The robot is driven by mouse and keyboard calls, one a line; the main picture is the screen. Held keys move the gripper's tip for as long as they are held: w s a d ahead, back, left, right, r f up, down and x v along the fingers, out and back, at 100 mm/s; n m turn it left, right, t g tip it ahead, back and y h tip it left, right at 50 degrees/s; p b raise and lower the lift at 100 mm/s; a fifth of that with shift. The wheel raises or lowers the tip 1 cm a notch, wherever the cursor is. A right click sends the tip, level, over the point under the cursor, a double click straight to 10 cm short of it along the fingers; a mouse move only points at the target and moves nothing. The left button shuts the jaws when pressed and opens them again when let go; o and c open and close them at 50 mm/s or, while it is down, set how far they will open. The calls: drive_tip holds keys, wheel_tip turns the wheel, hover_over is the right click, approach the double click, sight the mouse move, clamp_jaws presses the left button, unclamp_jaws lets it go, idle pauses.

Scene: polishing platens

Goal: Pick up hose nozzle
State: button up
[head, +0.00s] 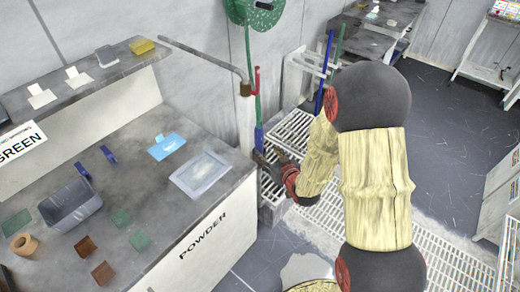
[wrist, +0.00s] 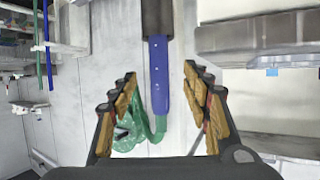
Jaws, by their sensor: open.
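The hose nozzle (wrist: 159,75) is a blue grip with a dark tip, joined to a green hose (wrist: 150,135). In the wrist view it lies between the two fingers of my gripper (wrist: 161,74), with gaps on both sides. In the head view the blue nozzle (head: 259,138) hangs upright on the green hose (head: 256,105) beside the bench corner. My gripper (head: 268,160) is at its lower end there, open. The nozzle's lower part is partly hidden by the gripper in the head view.
A grey bench (head: 142,175) with a tub, tray and small pads stands at left. A pipe (head: 205,54) with a brass fitting reaches out above the nozzle. A green reel (head: 254,12) is on the wall. White grating (head: 335,212) and a rack with blue and green poles stand close by.

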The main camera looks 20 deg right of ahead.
sight(261, 145)
drive_tip(key=x, duration=0.2)
drive_tip(key=shift+w+f+b, duration=0.1)
drive_tip(key=shift+w+b, duration=0.2)
drive_tip(key=shift+b, duration=0.05)
drive_tip(key=x, duration=0.1)
drive_tip(key=b+x, duration=0.1)
drive_tip(key=x, duration=0.3)
drive_tip(key=shift+w+r+b, duration=0.25)
drive_tip(key=shift+r+b, duration=0.05)
drive_tip(key=shift+r, duration=0.1)
drive_tip(key=c, duration=0.3)
clamp_jaws()
drive_tip(key=shift+r, duration=0.1)
